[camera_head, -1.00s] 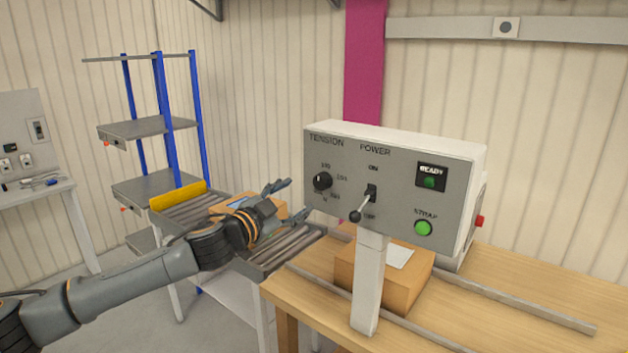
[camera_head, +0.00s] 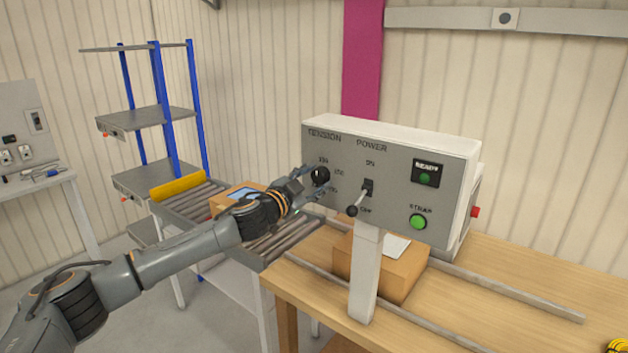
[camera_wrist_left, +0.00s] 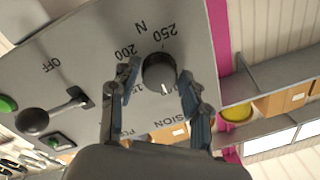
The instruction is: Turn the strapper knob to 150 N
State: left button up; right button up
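The black tension knob (camera_head: 320,175) is on the left part of the strapper's grey control panel (camera_head: 395,200). In the left wrist view the knob (camera_wrist_left: 158,72) shows a white mark pointing toward the bottom of the picture, the TENSION lettering side. The 200 and 250 labels are readable there; the 150 label is partly hidden by a finger. My left gripper (camera_wrist_left: 157,95) is open, one finger on each side of the knob, with gaps visible. In the head view my left gripper (camera_head: 308,182) is at the knob. My right gripper is not in view.
The power lever (camera_head: 358,200) sits right of the knob, with a green strap button (camera_head: 418,221) beyond. A cardboard box (camera_head: 400,275) is on the wooden table (camera_head: 500,295) below the panel. A roller conveyor (camera_head: 290,240) and blue-post rack (camera_head: 163,100) are at left.

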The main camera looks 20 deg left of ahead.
pick_arm(q)
jog(key=c, duration=0.6)
jog(key=shift+c, duration=0.2)
jog(key=m+p, duration=0.1)
jog(key=m, duration=0.2)
jog(key=m+p, duration=0.1)
jog(key=m, duration=0.2)
jog(key=shift+m+p, duration=0.3)
jog(key=shift+m, duration=0.1)
jog(key=m+p, duration=0.1)
jog(key=m, duration=0.3)
jog(key=shift+f+m+h, duration=0.1)
jog(key=shift+m+h, duration=0.3)
jog(key=shift+m, duration=1.1)
jog(key=shift+m+p, duration=0.3)
